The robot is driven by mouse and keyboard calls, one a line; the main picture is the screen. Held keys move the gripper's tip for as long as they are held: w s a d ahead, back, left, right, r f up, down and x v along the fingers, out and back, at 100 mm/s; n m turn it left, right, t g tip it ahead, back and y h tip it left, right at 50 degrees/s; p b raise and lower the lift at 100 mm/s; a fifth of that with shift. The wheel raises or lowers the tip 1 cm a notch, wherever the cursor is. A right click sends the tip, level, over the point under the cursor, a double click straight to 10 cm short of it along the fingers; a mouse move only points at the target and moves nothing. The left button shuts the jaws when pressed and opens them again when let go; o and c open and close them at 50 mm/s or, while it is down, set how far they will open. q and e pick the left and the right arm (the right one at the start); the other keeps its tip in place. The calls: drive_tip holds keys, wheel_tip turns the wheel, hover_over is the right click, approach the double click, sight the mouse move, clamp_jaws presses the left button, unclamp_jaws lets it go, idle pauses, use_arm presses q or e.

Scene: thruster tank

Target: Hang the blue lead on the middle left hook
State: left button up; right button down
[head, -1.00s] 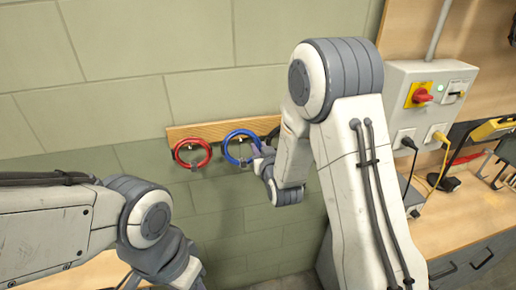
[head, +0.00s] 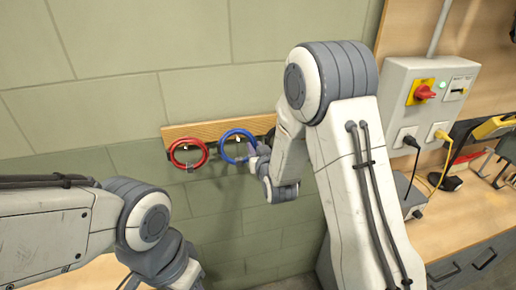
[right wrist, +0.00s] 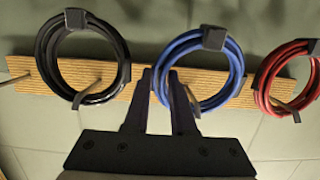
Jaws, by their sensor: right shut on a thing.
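The blue lead (head: 223,147) is a coiled ring in front of the wooden hook board (head: 190,129). My right gripper (head: 259,157) is at its right edge in the head view. In the right wrist view the right gripper (right wrist: 160,74) is shut on the left side of the blue lead (right wrist: 238,72). A hook (right wrist: 190,93) shows inside the coil, so the coil appears to be around it; whether it rests on the hook I cannot tell. My left gripper (head: 165,274) is low at the left, and its fingertips are not clearly shown.
A red lead (head: 173,153) hangs left of the blue one. A black lead (right wrist: 41,60) hangs on the other side, mostly hidden by my right arm in the head view. A bare hook (right wrist: 14,77) shows beyond it. A switch box (head: 425,100) and workbench stand at right.

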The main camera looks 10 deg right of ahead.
idle(0.4)
use_arm(q)
drive_tip(key=shift+a, duration=0.1)
use_arm(e)
drive_tip(key=c, duration=0.7)
unclamp_jaws()
drive_tip(key=shift+o, duration=0.2)
drive_tip(key=shift+s, duration=0.1)
